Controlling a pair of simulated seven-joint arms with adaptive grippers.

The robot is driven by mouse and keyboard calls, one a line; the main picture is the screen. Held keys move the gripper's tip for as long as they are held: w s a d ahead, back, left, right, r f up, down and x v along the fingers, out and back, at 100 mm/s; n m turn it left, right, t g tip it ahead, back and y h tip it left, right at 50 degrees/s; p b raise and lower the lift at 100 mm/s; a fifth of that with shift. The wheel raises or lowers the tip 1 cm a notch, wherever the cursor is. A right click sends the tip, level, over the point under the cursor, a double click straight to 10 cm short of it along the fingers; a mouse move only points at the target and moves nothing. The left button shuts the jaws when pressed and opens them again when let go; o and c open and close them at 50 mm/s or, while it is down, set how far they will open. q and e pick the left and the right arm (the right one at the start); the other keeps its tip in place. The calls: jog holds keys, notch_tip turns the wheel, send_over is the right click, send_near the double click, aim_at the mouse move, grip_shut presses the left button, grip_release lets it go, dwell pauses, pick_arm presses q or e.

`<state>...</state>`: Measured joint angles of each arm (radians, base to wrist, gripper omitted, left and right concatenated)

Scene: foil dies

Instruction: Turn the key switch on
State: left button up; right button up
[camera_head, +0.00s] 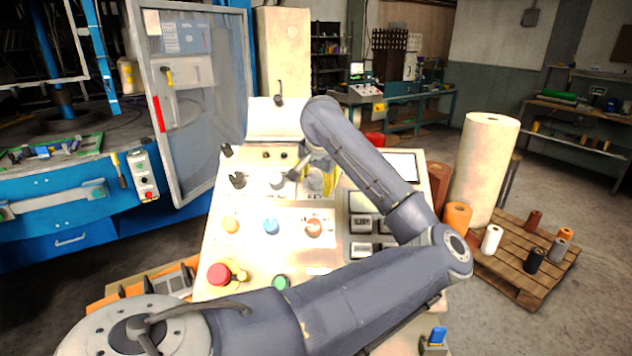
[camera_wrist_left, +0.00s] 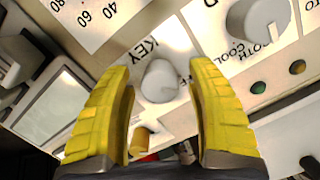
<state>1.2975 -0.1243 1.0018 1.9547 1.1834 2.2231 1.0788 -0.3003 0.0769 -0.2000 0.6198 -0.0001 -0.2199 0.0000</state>
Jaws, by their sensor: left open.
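The key switch (camera_wrist_left: 160,82) shows in the left wrist view as a round pale grey knob on a white plate marked KEY. My left gripper (camera_wrist_left: 160,75) is open, with its two yellow fingers on either side of the knob in that view; I cannot tell whether they touch it. In the head view the left gripper (camera_head: 318,179) is over the upper middle of the control panel (camera_head: 210,247), just above the KEY label (camera_head: 314,196). The gripper hides the switch there. My right gripper is not in view.
A grey selector knob (camera_head: 282,183) sits just left of the gripper, with a black knob (camera_head: 237,180) further left. Orange, blue and red-brown knobs stand below. A red mushroom button (camera_head: 219,273) and a green button (camera_head: 281,282) are lower. Screens and buttons lie right, partly behind my arm.

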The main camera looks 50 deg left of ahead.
pick_arm(q)
jog(key=shift+c, duration=0.5)
grip_shut()
jog(key=shift+m, duration=0.4)
jog(key=m, duration=0.4)
jog(key=shift+y, duration=0.4)
jog(key=m, duration=0.4)
jog(key=shift+y, duration=0.3)
jog(key=m, duration=0.4)
jog(key=shift+m+y, duration=0.3)
jog(key=shift+m, duration=0.1)
jog(key=shift+m+t, duration=0.5)
jog(key=shift+m, duration=1.5)
